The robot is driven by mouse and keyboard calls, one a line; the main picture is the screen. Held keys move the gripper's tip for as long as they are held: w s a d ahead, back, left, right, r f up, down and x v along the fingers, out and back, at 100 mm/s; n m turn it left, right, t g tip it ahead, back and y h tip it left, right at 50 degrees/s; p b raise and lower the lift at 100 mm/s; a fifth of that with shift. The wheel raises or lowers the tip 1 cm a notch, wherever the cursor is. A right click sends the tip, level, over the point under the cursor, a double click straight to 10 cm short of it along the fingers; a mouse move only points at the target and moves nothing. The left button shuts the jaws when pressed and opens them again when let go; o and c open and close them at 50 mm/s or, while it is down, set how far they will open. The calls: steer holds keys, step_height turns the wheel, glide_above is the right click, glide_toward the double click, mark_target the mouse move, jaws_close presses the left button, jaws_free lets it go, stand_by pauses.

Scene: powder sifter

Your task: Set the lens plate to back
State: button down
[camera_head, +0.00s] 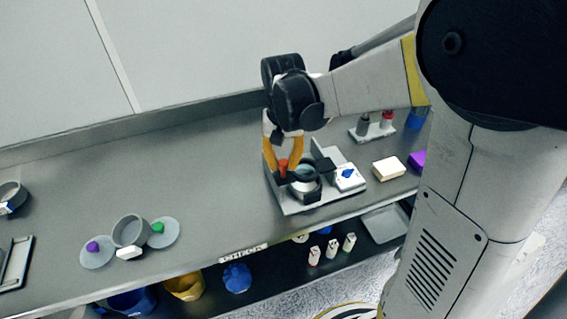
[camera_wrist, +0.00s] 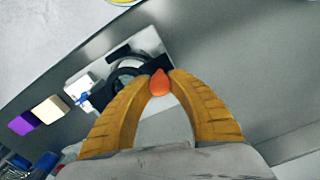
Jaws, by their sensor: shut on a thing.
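My gripper (camera_head: 283,165) has yellow-orange fingers closed around an orange-red teardrop knob (camera_wrist: 160,84). The knob sits at one end of a dark piece by the round lens part (camera_head: 305,173), which I take to be the lens plate. This part is over a grey stand (camera_head: 293,208) on the bench. In the wrist view the fingertips (camera_wrist: 159,76) meet at the knob, with the dark ring (camera_wrist: 128,72) just beyond. The fingers hide part of the plate, and I cannot tell whether it touches the stand.
A white block with a blue knob (camera_head: 348,174) stands at the stand's right. A cream block (camera_head: 388,168) and a purple block (camera_head: 417,161) lie farther right. A grey cup (camera_head: 129,231) and lids with knobs are at left. The bench (camera_head: 190,185) between is clear.

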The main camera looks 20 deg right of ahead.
steer(key=w, duration=1)
steer(key=shift+w, duration=0.35)
steer(key=c, duration=1.2)
jaws_free()
steer(key=shift+r, duration=0.1)
step_height(320, 180, up, 12)
